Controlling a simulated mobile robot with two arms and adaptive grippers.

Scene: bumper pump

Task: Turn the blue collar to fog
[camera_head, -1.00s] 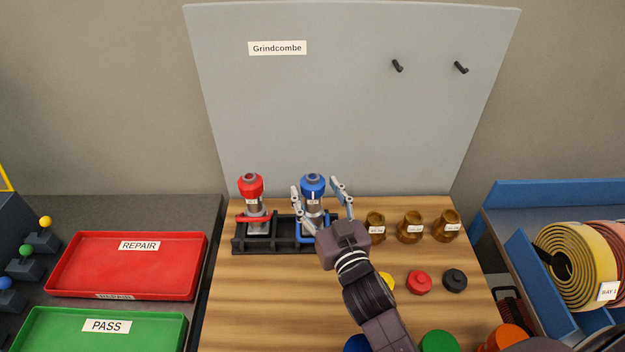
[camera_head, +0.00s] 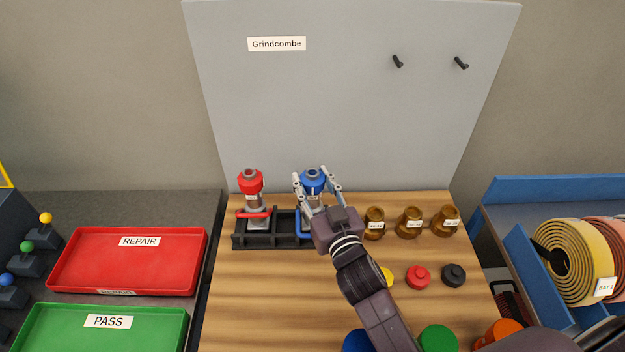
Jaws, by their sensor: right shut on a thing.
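The blue-collared nozzle (camera_head: 312,176) stands upright in the black rack (camera_head: 282,241) at the back of the wooden bench. Its blue collar is at the top and its blue handle is low at the front. My right gripper (camera_head: 317,182) is shut on the blue collar, one finger on each side. The gripper body hides part of the nozzle's lower half, and I cannot read its setting mark. A red-collared nozzle (camera_head: 250,183) stands to the left in the same rack. My left gripper is not in view.
Several brass fittings (camera_head: 410,222) with labels stand right of the rack. Red (camera_head: 418,277) and black (camera_head: 453,275) caps lie in front of them. A red REPAIR tray (camera_head: 128,262) and green PASS tray (camera_head: 95,333) lie left. The bench's left front is clear.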

